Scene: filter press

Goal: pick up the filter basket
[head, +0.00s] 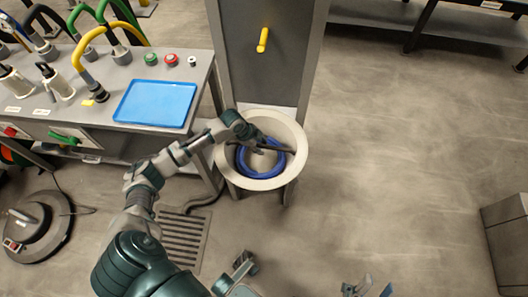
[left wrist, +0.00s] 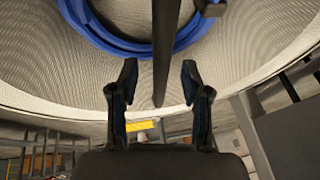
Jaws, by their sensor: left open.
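The filter basket is a blue ring (head: 243,164) with a dark bar across it, inside a pale round tub (head: 226,172). The ring also shows at the top of the left wrist view (left wrist: 133,48), with the dark bar (left wrist: 163,45) running down the middle. My left gripper (head: 262,146) reaches over the tub at the bar. In the left wrist view its fingers (left wrist: 159,75) are open, one on each side of the bar, not closed on it. My right gripper (head: 368,289) is at the bottom edge, partly cut off, its fingertips apart and empty.
A bench with a blue tray (head: 155,103), hoses and buttons stands left of the tub. A grey panel with a yellow handle (head: 263,40) rises behind the tub. A floor grate (head: 180,238) lies in front left. The floor to the right is clear up to a grey box (head: 508,240).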

